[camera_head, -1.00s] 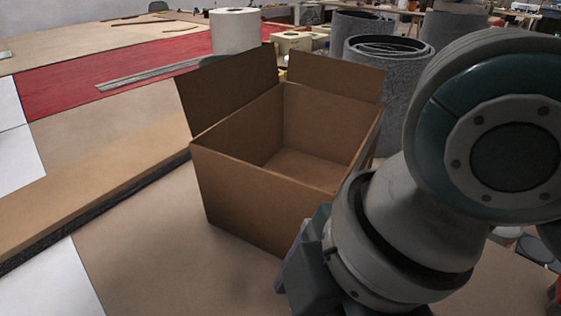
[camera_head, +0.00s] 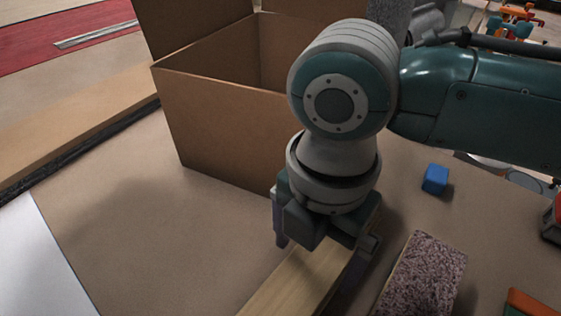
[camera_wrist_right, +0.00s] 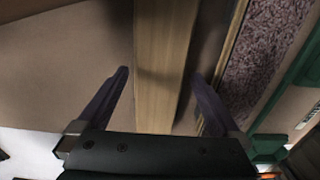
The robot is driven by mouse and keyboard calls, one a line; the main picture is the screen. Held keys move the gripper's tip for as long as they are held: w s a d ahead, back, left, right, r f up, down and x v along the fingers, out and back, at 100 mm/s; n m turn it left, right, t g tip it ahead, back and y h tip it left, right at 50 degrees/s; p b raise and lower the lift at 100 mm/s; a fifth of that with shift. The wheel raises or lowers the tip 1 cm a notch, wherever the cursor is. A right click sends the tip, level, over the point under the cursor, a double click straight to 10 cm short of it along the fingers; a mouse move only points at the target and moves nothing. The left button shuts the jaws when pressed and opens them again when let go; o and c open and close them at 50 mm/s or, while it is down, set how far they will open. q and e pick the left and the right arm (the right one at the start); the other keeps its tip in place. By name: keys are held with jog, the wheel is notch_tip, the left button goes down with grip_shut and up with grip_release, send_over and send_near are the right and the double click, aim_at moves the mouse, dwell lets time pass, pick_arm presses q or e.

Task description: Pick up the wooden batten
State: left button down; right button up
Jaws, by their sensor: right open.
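The wooden batten (camera_head: 292,287) is a long, pale strip of wood lying on the tan surface at the bottom of the head view. In the right wrist view it (camera_wrist_right: 163,85) runs lengthwise through the middle. My right gripper (camera_head: 322,252) points down over the batten's far part, and hides some of it in the head view. Its jaws (camera_wrist_right: 160,75) are open, with one finger to each side of the batten and gaps visible on both sides. I cannot tell how far down the fingertips reach. My left gripper is not in view.
An open cardboard box (camera_head: 218,125) stands just behind the gripper. A speckled block (camera_head: 424,278) lies close to the batten's right. A small blue cube (camera_head: 435,179) sits farther right. An orange and green item (camera_head: 530,302) is at the lower right corner. The surface left of the batten is clear.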

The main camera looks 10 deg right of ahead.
jog(key=shift+f, duration=0.95)
jog(key=shift+c, duration=0.2)
jog(key=c, duration=1.1)
jog(key=shift+r, duration=0.1)
